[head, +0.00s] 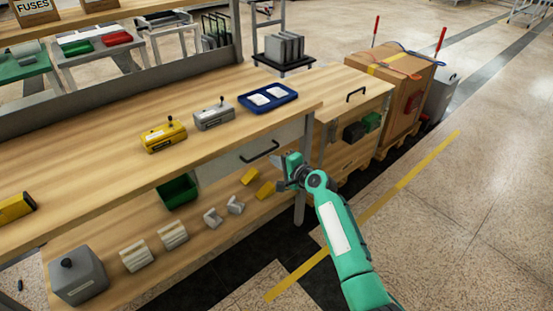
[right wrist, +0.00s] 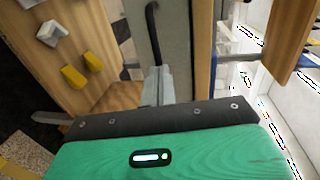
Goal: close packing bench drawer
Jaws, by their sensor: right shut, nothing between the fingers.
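The bench drawer has a light grey front (head: 225,160) under the wooden top, with a black bar handle (head: 260,152). How far the drawer stands out is hard to tell. My right gripper (head: 281,164) is shut and empty, just right of and slightly below the handle. In the right wrist view the closed fingers (right wrist: 158,84) are beside the grey drawer front (right wrist: 176,45), near one end of the black handle (right wrist: 153,32). I cannot tell whether they touch. My left gripper is not in view.
The bench top (head: 90,180) holds a yellow box (head: 164,138), a grey box (head: 213,116) and a blue tray (head: 268,97). A bench leg (head: 299,190) stands by my right gripper. A lower shelf holds yellow and white parts and a green bin (head: 178,190).

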